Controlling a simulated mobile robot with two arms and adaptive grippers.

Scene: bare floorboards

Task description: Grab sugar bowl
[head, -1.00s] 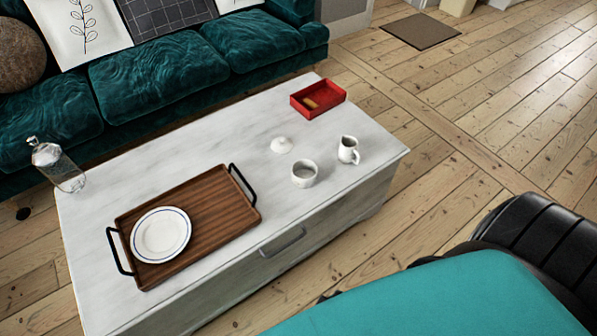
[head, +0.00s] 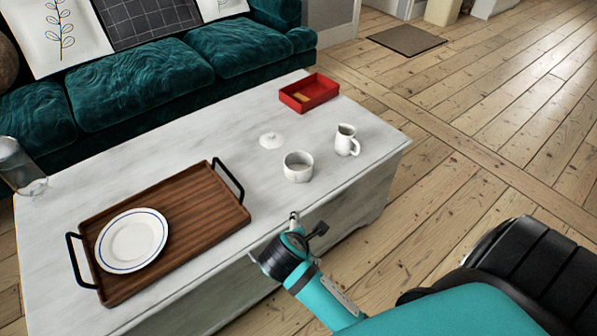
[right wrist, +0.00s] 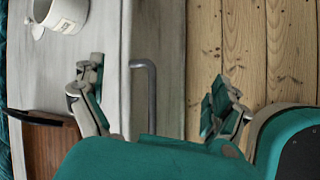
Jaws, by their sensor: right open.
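The sugar bowl (head: 298,167) is a small white open bowl on the pale coffee table (head: 180,150). Its likely lid (head: 271,140) lies apart from it, to the left and farther back. A white cream jug (head: 346,141) stands to the right. In the right wrist view, the bowl (right wrist: 68,14) with dark lettering is cut by the top left edge. My right gripper (head: 306,226) is at the table's front edge, in front of the bowl and not touching it. In the right wrist view its fingers (right wrist: 158,90) are spread and empty. My left gripper is out of view.
A wooden tray (head: 190,217) with black handles holds a white plate (head: 131,240) on the left. A red box (head: 309,94) sits at the back right. A glass jar (head: 20,168) is at the far left. A teal sofa (head: 140,85) stands behind the table.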

